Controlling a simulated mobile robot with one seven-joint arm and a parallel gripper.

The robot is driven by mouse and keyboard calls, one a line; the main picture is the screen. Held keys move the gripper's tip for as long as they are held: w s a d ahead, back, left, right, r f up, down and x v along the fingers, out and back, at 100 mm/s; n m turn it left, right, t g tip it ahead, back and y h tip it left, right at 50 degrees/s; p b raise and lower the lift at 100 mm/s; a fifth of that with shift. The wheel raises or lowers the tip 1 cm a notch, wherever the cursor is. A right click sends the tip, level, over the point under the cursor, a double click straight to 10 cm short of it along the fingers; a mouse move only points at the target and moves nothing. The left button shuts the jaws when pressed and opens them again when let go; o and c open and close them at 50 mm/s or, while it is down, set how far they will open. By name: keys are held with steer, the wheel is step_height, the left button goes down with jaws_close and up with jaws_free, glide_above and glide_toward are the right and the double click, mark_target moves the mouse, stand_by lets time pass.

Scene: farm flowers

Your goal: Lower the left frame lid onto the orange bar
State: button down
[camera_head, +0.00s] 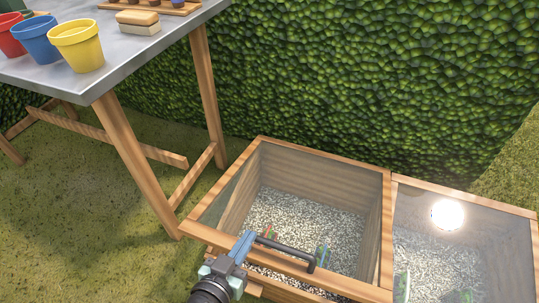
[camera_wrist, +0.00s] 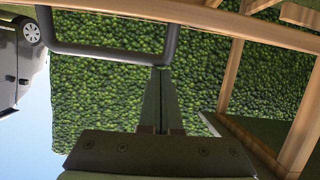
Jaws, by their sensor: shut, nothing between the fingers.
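The left frame lid (camera_head: 287,269) is a wooden frame with a clear pane over the left gravel-filled box. Its front edge looks raised, with gravel and a lower wooden edge showing beneath it. A dark handle (camera_head: 285,252) is fixed along its front; it also shows in the wrist view (camera_wrist: 105,50). My gripper (camera_head: 247,243) is at the handle's left end in the head view. In the wrist view its fingers (camera_wrist: 161,73) are together, with tips at or very near a handle corner; contact is unclear. I cannot make out the orange bar clearly.
The right frame lid (camera_head: 461,199) lies beside the left one. A metal-topped table (camera_head: 120,72) with wooden legs stands at left, bearing red, blue and yellow pots (camera_head: 76,46) and a brush (camera_head: 137,22). A hedge (camera_head: 380,80) closes off the back. Grass at left is open.

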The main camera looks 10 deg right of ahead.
steer(key=s+a+f+b, duration=0.2)
steer(key=s+f+b, duration=0.1)
steer(key=f+b, duration=0.7)
step_height(320, 180, down, 3)
steer(key=shift+s+f, duration=0.1)
steer(key=shift+s, duration=0.05)
steer(key=shift+a, duration=0.1)
